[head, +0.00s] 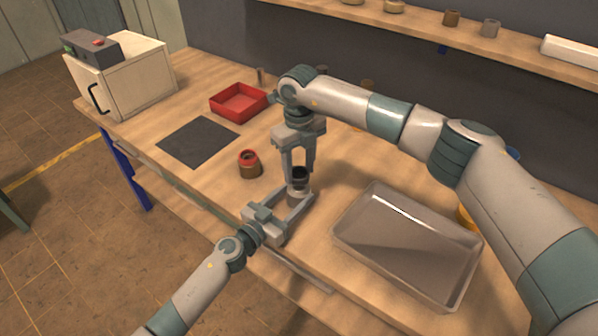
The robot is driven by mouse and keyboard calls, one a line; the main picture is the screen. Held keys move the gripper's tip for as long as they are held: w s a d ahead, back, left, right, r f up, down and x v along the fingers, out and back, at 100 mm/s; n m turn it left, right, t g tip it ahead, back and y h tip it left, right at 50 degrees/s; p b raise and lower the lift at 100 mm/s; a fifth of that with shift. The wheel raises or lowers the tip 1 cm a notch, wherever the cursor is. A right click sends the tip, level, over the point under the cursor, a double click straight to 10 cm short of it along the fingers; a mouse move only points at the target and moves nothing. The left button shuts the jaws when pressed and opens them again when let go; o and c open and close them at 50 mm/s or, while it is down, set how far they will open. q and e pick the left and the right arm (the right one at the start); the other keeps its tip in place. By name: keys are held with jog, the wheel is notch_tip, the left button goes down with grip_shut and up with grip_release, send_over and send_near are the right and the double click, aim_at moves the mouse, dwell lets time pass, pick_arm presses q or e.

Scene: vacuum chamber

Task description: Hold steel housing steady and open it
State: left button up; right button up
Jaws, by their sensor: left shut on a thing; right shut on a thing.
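The steel housing (297,198) is a small grey cylinder standing upright on the wooden table, with a dark cap (299,174) on its top. My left gripper (301,195) comes in low from the front left and is shut around the housing's body. My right gripper (298,172) points down from above and is shut on the dark cap. The fingers of both grippers partly hide the housing and cap. I cannot tell whether the cap is still seated on the body or slightly lifted.
A brown cylinder with a red top (249,164) stands left of the grippers. A black mat (198,141), a red tray (238,103) and a cream box with a door handle (125,78) lie farther left. A grey metal tray (345,238) sits at right. A shelf (470,52) runs behind.

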pick_arm(q)
jog(key=o, duration=1.6)
pick_arm(e)
notch_tip(320, 180, up, 2)
jog(key=shift+r, duration=0.1)
pick_arm(q)
jog(key=b+v, duration=0.1)
jog(key=v, duration=1.1)
pick_arm(e)
jog(key=shift+f, duration=0.55)
